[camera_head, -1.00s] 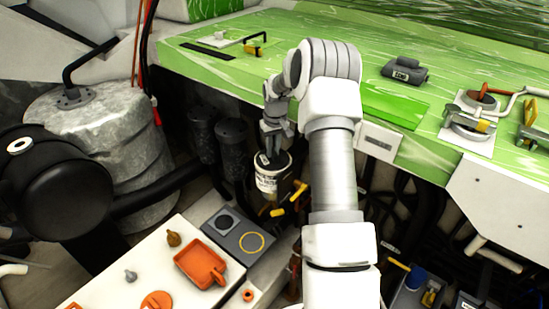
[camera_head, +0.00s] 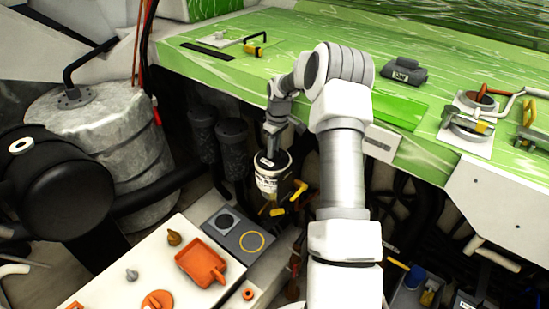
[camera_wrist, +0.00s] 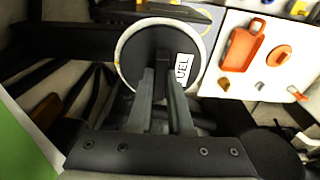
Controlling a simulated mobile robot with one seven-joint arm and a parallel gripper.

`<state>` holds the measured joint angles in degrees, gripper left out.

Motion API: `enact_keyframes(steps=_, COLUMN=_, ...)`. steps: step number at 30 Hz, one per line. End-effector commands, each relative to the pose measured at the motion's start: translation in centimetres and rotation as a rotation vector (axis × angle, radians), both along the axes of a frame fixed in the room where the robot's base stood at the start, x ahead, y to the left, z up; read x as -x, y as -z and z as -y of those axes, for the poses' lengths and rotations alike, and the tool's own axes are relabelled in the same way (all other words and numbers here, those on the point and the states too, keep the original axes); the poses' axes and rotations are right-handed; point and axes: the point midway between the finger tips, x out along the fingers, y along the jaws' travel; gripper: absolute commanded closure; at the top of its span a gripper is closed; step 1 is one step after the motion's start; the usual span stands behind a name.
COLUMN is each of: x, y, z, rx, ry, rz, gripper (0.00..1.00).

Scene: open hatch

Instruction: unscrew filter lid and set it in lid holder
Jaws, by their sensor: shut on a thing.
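The filter (camera_head: 269,185) is a white labelled cylinder below the edge of the green deck, in the middle of the head view. Its round black lid (camera_wrist: 135,58) fills the upper middle of the wrist view, with a white label on top and a pale rim around it. My gripper (camera_head: 271,151) points down from above and is shut on the lid's raised middle grip. The lid appears to sit on the filter; I cannot tell how far it is turned. A grey plate (camera_head: 233,245) with a dark disc and a yellow ring, likely the lid holder, lies nearer, lower left of the filter.
A white table (camera_head: 140,255) left of the plate carries an orange tray (camera_head: 201,262) and small parts. Yellow valve handles (camera_head: 292,194) stand close right of the filter. Dark cylinders (camera_head: 231,150) stand behind left. The green deck (camera_head: 260,75) overhangs the hatch.

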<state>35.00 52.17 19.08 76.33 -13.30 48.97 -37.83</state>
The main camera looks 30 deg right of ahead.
Motion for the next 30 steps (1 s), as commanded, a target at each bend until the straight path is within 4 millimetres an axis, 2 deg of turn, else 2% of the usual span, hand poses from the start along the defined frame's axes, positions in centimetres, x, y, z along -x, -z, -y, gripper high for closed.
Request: enact_keyframes(steps=30, x=0.0, y=-1.6, z=0.0, rx=0.001, ry=0.001, rz=0.002, gripper=1.0)
